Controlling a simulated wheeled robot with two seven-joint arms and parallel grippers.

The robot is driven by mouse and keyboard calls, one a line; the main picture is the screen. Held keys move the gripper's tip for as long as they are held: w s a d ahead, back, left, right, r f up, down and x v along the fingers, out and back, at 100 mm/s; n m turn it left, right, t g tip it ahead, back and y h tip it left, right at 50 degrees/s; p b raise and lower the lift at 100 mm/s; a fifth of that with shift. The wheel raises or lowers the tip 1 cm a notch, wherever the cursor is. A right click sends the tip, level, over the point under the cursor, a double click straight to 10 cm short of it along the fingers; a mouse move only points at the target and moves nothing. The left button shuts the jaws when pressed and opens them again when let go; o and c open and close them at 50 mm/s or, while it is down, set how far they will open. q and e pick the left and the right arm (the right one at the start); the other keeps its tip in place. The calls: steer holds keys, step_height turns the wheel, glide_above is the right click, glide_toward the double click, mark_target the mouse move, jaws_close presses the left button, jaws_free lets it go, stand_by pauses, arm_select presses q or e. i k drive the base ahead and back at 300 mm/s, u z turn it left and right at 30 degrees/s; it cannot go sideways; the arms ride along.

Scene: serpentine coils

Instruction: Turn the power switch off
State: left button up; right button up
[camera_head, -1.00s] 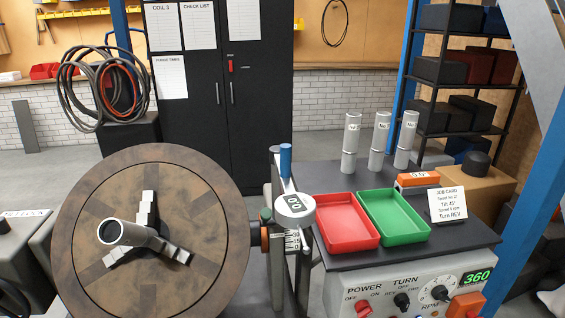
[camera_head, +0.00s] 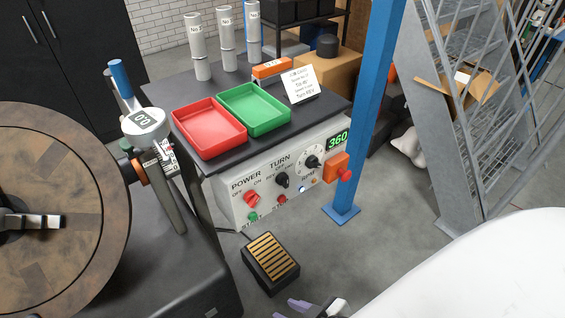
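The red power switch (camera_head: 251,197) is on the front of the grey control box (camera_head: 226,205), under the word POWER, with OFF marked on its left and ON on its right. Its exact setting is too small to tell. The green number display (camera_head: 338,139) is lit and reads 360. What looks like the tip of my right gripper (camera_head: 318,308) just enters at the bottom edge, below and well apart from the switch. Most of it is cut off, so its opening is unclear. My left gripper is not in view.
A black TURN knob (camera_head: 282,180), a round RPM dial (camera_head: 312,161) and an orange box with a red button (camera_head: 338,170) are right of the switch. A foot pedal (camera_head: 270,262) lies on the floor below. A blue post (camera_head: 371,120) stands at the right.

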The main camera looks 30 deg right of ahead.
mark_target(251, 197)
steer(key=u, duration=0.15)
steer(key=k, duration=0.85)
steer(key=u, duration=0.45)
